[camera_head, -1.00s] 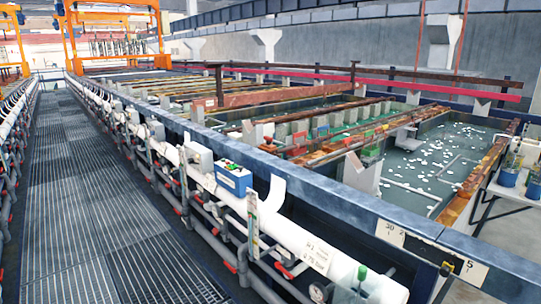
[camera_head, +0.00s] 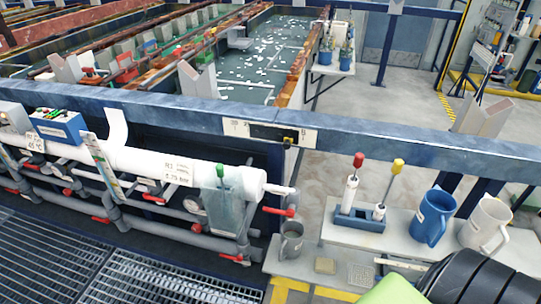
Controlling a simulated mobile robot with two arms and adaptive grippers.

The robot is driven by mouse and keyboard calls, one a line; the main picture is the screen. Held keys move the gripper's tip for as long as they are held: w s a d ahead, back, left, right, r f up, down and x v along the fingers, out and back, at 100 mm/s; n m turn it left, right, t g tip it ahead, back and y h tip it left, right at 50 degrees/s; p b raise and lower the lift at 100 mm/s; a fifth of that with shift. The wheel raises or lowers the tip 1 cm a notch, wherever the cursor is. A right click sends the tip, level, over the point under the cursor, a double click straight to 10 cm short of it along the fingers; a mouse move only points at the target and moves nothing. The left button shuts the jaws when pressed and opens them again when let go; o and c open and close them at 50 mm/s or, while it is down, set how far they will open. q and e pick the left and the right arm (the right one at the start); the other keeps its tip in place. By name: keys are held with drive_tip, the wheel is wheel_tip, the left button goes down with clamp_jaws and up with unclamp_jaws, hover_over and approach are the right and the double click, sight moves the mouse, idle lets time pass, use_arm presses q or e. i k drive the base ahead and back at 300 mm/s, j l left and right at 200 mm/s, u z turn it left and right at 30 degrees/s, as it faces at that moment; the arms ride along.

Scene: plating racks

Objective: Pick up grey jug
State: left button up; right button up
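A pale grey-white jug (camera_head: 485,224) with a handle stands on the bench at the right, next to a blue jug (camera_head: 432,217). Both of these are larger than the small grey one. Neither of my grippers shows in the head view.
A blue holder (camera_head: 360,217) with a red-topped and a yellow-topped tool stands left of the blue jug on the bench (camera_head: 340,236). A blue rail (camera_head: 200,112) crosses behind. A black and green shape fills the lower right corner.

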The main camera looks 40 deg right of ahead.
sight(292, 232)
drive_tip(key=z, duration=1.3)
